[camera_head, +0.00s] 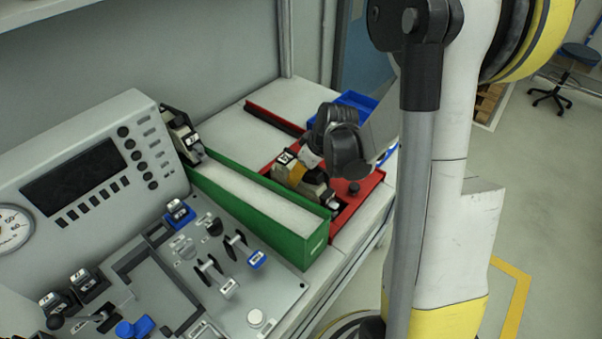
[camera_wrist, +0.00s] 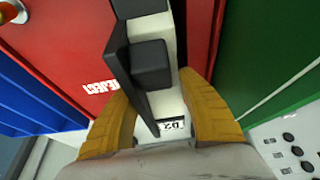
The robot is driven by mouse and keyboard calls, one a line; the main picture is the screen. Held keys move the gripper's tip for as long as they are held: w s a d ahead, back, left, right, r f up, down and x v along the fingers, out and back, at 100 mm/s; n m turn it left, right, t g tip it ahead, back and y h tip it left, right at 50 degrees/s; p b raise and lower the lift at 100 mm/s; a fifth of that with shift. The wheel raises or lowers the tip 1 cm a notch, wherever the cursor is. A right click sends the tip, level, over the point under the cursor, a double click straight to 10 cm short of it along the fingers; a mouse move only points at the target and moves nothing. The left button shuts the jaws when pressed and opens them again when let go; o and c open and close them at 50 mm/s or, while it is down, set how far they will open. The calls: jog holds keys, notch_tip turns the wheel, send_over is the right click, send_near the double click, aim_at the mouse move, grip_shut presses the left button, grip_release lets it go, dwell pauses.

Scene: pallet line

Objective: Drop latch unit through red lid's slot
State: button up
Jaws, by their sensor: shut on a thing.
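My gripper (camera_wrist: 165,115) is shut on a latch unit (camera_wrist: 150,65). The unit is beige and black, with a small white label by the fingers. In the head view my gripper (camera_head: 297,172) holds the latch unit (camera_head: 318,190) over the red lid (camera_head: 367,190), just right of the green bin. In the wrist view the red lid (camera_wrist: 60,50) fills the area behind the unit and carries white lettering reading REJECT. I cannot make out the slot; the unit and gripper cover part of the lid. I cannot tell whether the unit touches the lid.
A long green bin (camera_head: 310,248) with a pale top stands close left of the lid. A blue bin (camera_head: 357,99) is behind. Another latch unit (camera_head: 182,135) stands at the green bin's far end. A fixture panel (camera_head: 275,292) with levers and a grey console (camera_head: 98,125) lie left.

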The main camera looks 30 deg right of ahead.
jog(key=o, duration=1.4)
jog(key=shift+o, duration=0.2)
jog(key=v, duration=1.2)
jog(key=s+a+r+m+t+h, duration=0.1)
jog(key=s+a+r+m+t, duration=0.2)
jog(key=s+a, duration=0.9)
notch_tip(320, 180, up, 3)
jog(key=shift+r+m+h, duration=0.2)
jog(key=shift+m+h, duration=0.2)
jog(key=shift+m, duration=0.3)
